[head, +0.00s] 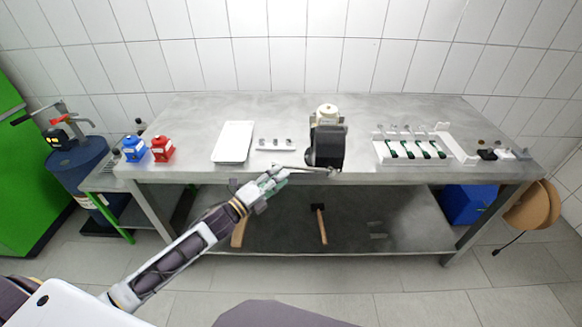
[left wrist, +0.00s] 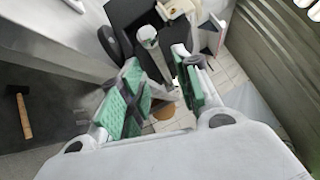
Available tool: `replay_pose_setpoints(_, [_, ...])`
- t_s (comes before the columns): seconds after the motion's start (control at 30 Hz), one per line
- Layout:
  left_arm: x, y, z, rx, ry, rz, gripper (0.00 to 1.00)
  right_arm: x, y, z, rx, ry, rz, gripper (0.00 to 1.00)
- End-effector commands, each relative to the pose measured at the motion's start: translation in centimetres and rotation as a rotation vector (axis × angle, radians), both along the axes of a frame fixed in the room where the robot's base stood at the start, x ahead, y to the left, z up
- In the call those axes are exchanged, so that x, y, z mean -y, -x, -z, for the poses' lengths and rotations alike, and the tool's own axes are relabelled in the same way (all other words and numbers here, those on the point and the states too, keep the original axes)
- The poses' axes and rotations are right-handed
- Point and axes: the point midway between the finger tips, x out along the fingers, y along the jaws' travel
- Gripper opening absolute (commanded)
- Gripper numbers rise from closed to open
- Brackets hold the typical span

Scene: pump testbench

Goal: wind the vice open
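The dark vice (head: 326,148) stands at the front edge of the metal bench, with a cream-coloured part (head: 327,113) on top. Its thin grey handle bar (head: 303,167) reaches left along the bench front. My left gripper (head: 272,180) is near the bar's left end. In the left wrist view, my left gripper (left wrist: 160,92) has its green-padded fingers apart. The vice's round screw head (left wrist: 147,36) and the bar (left wrist: 159,62) show beyond and between the fingers. I cannot tell whether a finger touches the bar. My right gripper is not in view.
A white tray (head: 233,142) and small parts (head: 275,145) lie left of the vice. Blue (head: 134,149) and red (head: 163,149) containers stand farther left. A white rack (head: 410,150) is at the right. A hammer (head: 320,222) lies on the lower shelf.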

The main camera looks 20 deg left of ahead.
Motion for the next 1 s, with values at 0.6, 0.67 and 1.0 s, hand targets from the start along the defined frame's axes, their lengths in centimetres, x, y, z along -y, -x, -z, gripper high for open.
replay_pose_setpoints(0.6, [2.0, -3.6, -0.5, 0.001, 0.002, -0.001, 0.33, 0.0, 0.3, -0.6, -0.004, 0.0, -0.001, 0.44])
replay_pose_setpoints(0.67, [2.2, -4.0, -0.6, 0.001, 0.002, -0.001, 0.33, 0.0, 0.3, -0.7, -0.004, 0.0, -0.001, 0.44])
replay_pose_setpoints(1.0, [2.8, -5.1, -0.7, 0.001, 0.0, 0.0, 0.33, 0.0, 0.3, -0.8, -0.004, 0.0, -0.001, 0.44])
